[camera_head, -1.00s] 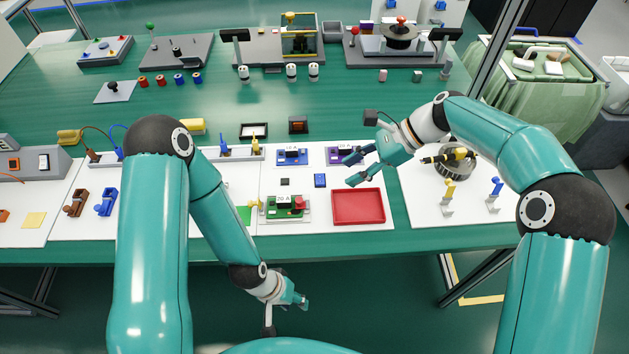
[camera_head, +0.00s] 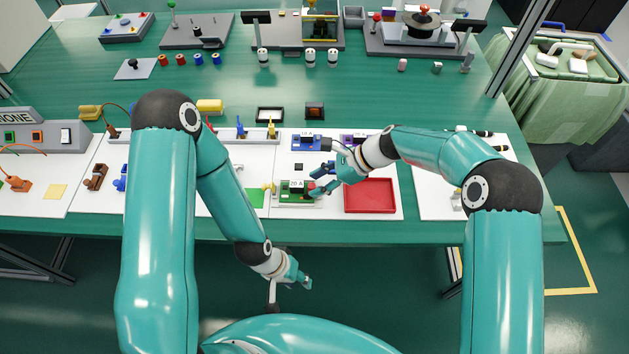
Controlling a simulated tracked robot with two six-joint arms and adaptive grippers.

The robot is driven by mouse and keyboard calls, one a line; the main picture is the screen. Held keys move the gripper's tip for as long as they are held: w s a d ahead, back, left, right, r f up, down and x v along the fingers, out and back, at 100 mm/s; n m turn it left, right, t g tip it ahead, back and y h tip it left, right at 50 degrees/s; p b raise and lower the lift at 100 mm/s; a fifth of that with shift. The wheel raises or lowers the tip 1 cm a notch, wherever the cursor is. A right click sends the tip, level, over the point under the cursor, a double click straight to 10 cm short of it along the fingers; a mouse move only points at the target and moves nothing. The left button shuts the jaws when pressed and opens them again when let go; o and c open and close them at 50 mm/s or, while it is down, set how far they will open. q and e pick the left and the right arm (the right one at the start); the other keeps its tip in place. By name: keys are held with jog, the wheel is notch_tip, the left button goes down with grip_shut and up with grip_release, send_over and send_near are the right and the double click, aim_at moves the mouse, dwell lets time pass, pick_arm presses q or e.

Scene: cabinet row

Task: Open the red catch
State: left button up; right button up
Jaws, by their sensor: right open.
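A small green unit (camera_head: 287,197) with a 20 A label sits on the white panel near the table's front edge. The red catch (camera_head: 311,186) is at its right end, partly hidden by my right gripper's fingers. My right gripper (camera_head: 315,182) is open, its fingertips pointing left, right at the catch. I cannot tell whether they touch it. My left gripper (camera_head: 306,284) hangs low in front of the table, away from the unit. Its fingers are too small to judge.
A red tray (camera_head: 371,196) lies just right of the green unit. A blue unit (camera_head: 306,142) and a purple unit (camera_head: 353,139) stand behind. A green square (camera_head: 252,198) lies to the left. The table's front edge runs close below.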

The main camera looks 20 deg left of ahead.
jog(key=shift+x, duration=0.75)
grip_shut()
jog(key=shift+d+f+b, duration=0.1)
jog(key=shift+b, duration=0.5)
jog(key=y+b, duration=0.2)
jog(key=b, duration=0.1)
jog(key=d+g+y+b, duration=0.1)
jog(key=y+b, duration=0.1)
jog(key=b, duration=0.2)
jog(key=shift+w+d+f+y+b, duration=0.1)
jog(key=shift+w+d+y+b, duration=0.1)
jog(key=shift+w+y+b, duration=0.15)
jog(key=shift+d+r+g+y+b, duration=0.25)
jog(key=shift+g+y+b, duration=0.25)
jog(key=shift+y+b, duration=0.6)
